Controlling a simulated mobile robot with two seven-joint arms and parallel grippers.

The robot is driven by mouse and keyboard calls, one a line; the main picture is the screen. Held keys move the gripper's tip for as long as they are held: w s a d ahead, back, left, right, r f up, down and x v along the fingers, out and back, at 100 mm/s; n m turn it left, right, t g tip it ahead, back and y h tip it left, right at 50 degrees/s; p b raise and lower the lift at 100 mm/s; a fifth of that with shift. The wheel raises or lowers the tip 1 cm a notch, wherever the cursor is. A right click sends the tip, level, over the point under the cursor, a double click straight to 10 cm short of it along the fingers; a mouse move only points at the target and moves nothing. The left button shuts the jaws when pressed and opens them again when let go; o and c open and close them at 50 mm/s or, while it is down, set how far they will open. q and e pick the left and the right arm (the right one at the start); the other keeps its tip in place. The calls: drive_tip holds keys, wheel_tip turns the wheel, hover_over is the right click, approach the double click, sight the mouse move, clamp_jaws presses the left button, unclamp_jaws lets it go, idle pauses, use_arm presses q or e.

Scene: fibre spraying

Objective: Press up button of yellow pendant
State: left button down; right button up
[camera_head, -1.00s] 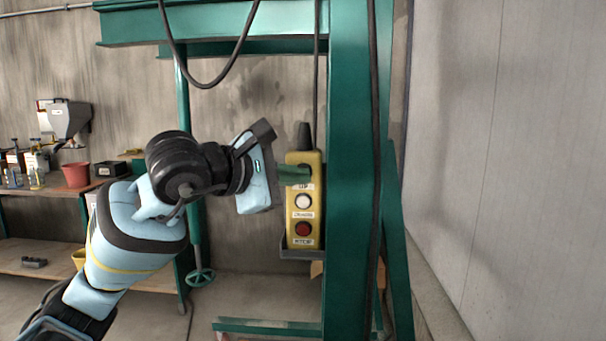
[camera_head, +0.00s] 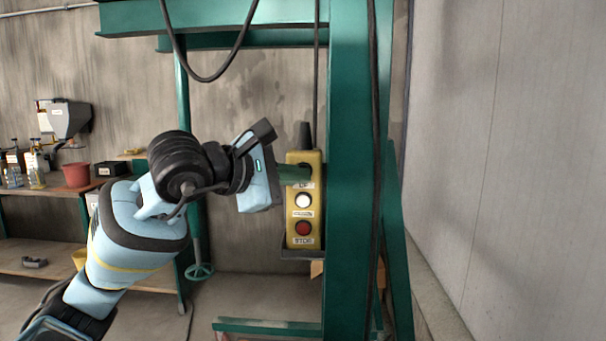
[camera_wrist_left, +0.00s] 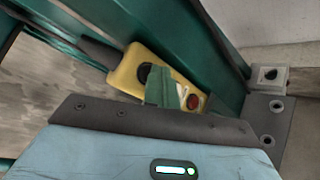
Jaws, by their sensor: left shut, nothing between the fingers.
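The yellow pendant (camera_head: 313,215) hangs upright on a black cable against the green frame post. It has a white button (camera_head: 303,200) in the middle and a red button (camera_head: 303,228) below, each with a label. Its top button is hidden behind my fingers in the head view. In the left wrist view a black button (camera_wrist_left: 146,71) shows at the pendant's upper end, right beside my fingers. My left gripper (camera_head: 297,174) has green fingers, shut and empty, at the pendant's upper front. I cannot tell whether the fingertips touch the button. My right gripper is out of view.
The green post (camera_head: 347,130) stands directly right of the pendant. A black cable (camera_head: 212,78) loops above my arm. A workbench (camera_head: 60,190) with a red pot (camera_head: 76,175) and bottles stands at the left. A bare wall is on the right.

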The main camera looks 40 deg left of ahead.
use_arm(q)
drive_tip(key=shift+s+d, duration=0.1)
drive_tip(key=shift+s, duration=0.05)
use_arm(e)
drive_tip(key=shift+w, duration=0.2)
use_arm(q)
drive_tip(key=shift+s+d, duration=0.45)
drive_tip(key=shift+s, duration=0.3)
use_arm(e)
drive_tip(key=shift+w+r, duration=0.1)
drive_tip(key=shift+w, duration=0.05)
use_arm(q)
drive_tip(key=s+d, duration=0.1)
drive_tip(key=s, duration=0.2)
drive_tip(key=s+d, duration=0.1)
drive_tip(key=shift+s+d+p, duration=0.15)
drive_tip(key=shift+d+p, duration=0.15)
drive_tip(key=shift+p, duration=0.05)
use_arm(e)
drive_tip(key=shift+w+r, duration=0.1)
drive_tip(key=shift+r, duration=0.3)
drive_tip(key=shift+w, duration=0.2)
